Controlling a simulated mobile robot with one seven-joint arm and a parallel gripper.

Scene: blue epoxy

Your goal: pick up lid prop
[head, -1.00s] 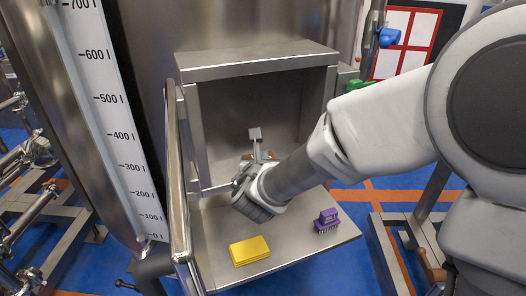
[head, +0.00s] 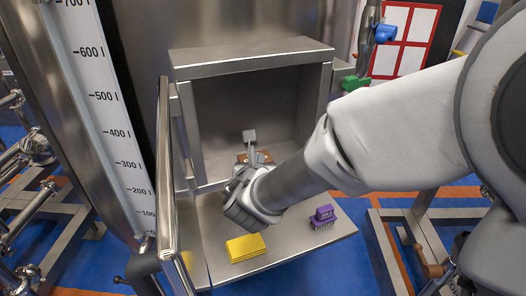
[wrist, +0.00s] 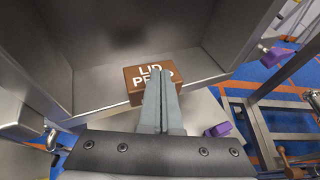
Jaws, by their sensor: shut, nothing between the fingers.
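The lid prop is a brown block with white "LID PROP" lettering (wrist: 140,82). In the wrist view it lies at the front edge of the steel box's floor, partly covered by my fingers. In the head view a small part of the brown lid prop (head: 242,158) shows behind my gripper. My gripper (wrist: 163,74) is shut and empty, its fingers side by side. The fingertips overlap the block's right part in the wrist view; I cannot tell whether they touch it.
The open steel box (head: 182,75) has side walls, a top and a front lip. A shelf (head: 285,252) in front holds a yellow sponge (head: 246,248) and a purple brush (head: 323,216). An open door (head: 165,160) stands at the left.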

